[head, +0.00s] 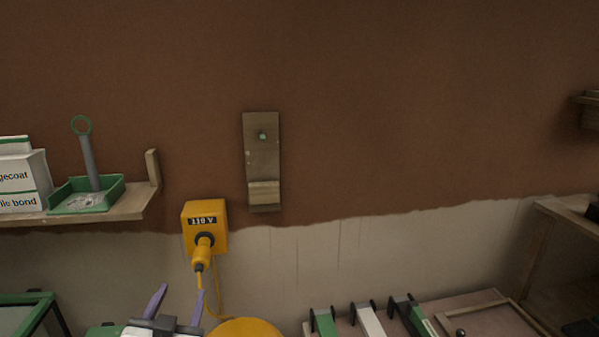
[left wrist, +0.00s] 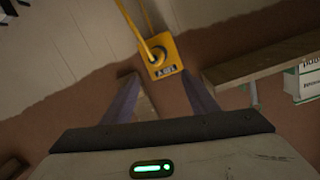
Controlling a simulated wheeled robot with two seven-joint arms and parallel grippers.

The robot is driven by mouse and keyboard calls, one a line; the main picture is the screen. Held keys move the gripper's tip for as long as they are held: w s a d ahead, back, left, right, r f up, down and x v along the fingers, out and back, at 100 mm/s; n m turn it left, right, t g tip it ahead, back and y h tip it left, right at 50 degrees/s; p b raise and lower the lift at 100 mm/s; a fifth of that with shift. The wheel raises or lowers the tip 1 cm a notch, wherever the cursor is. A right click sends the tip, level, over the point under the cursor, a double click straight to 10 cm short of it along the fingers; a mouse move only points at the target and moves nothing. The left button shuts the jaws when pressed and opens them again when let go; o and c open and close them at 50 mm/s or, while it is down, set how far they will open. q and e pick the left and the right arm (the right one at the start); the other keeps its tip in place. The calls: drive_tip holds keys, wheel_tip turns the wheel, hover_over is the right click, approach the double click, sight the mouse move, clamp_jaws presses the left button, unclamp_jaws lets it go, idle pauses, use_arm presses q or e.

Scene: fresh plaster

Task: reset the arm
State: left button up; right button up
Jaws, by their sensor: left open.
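My left gripper (head: 177,300) shows at the bottom of the head view, left of centre, with its two purple fingers spread apart. Nothing is between the fingers. In the left wrist view the same open fingers (left wrist: 159,98) point toward the wall, and the gap between them is empty. A yellow wall socket box (head: 205,222) with a yellow plug in it is above and beyond the gripper, apart from it. The box also shows in the left wrist view (left wrist: 167,64). My right gripper is not in view.
A wooden shelf (head: 130,204) at left holds white boxes (head: 22,182) and a green tray (head: 110,193). A wooden bracket (head: 262,160) with a green peg hangs on the brown wall. A yellow round thing (head: 246,328) and several clamp-like tools (head: 368,318) are low down. Shelving (head: 545,245) stands at right.

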use_arm(q)
drive_tip(key=s+d+f+g+h, duration=0.1)
drive_tip(key=s+d+f+g, duration=0.1)
drive_tip(key=s+f, duration=0.6)
drive_tip(key=s+d+f+g+h, duration=0.2)
drive_tip(key=s+d+f+g, duration=0.1)
drive_tip(key=s+f, duration=0.6)
drive_tip(key=s+d+f+g+h, duration=0.1)
drive_tip(key=s+d+f, duration=0.3)
drive_tip(key=s+f, duration=0.4)
drive_tip(key=s+g, duration=0.1)
drive_tip(key=s, duration=0.5)
drive_tip(key=shift+s+f+m+g+h, duration=0.2)
drive_tip(key=shift+s+m+g+h, duration=0.1)
drive_tip(key=shift+s+m+g, duration=0.1)
drive_tip(key=shift+w+a, duration=0.1)
drive_tip(key=shift+a, duration=0.05)
